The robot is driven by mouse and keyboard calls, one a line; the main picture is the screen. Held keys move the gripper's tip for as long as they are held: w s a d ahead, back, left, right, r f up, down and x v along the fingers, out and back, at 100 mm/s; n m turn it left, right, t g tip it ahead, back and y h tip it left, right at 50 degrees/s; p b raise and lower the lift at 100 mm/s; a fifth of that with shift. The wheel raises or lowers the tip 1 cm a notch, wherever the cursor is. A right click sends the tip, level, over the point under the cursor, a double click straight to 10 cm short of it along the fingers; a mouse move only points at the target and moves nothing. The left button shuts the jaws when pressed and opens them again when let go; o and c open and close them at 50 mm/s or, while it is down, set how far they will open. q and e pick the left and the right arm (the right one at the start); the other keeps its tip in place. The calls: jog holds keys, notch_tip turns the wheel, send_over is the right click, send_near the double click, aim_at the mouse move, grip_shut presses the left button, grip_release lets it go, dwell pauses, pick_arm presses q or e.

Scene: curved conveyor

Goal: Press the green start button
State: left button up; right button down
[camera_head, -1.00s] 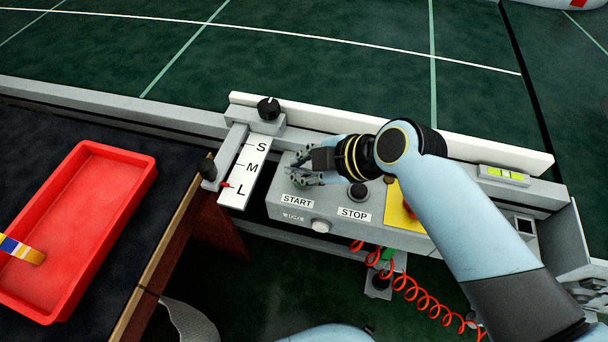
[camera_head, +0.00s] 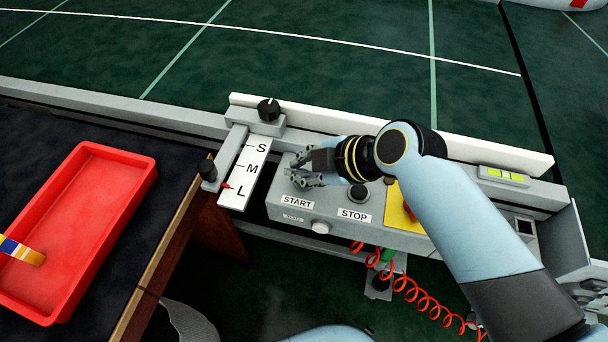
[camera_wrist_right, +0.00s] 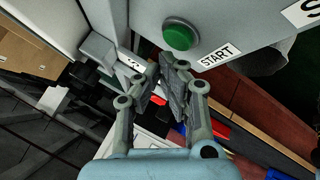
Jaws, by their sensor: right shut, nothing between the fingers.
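The green start button (camera_wrist_right: 181,35) shows in the right wrist view, a domed green cap in a dark ring beside the START label (camera_wrist_right: 216,56). In the head view my right gripper (camera_head: 294,171) is over the left end of the grey control box (camera_head: 328,228), just above the START label (camera_head: 297,202), and hides the button. My right gripper also shows in the wrist view (camera_wrist_right: 164,74), shut and empty, its fingertips just below the button in the picture. Whether they touch it cannot be told. My left gripper is out of view.
A dark knob (camera_head: 358,192) sits above the STOP label (camera_head: 353,215). A yellow plate (camera_head: 402,212) is partly behind my right arm. The S-M-L scale (camera_head: 246,172) stands left of the box. A red tray (camera_head: 85,225) lies on the dark table at left. A red coiled cord (camera_head: 405,284) hangs below.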

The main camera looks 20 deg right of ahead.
jog(key=shift+f, duration=0.1)
jog(key=shift+f, duration=0.3)
jog(key=shift+f+b, duration=0.45)
jog(key=shift+b, duration=0.05)
dwell(0.5)
jog(key=shift+r+p, duration=0.85)
jog(key=shift+r, duration=0.1)
notch_tip(320, 180, up, 5)
jog(key=p, duration=0.4)
jog(key=shift+p, duration=0.4)
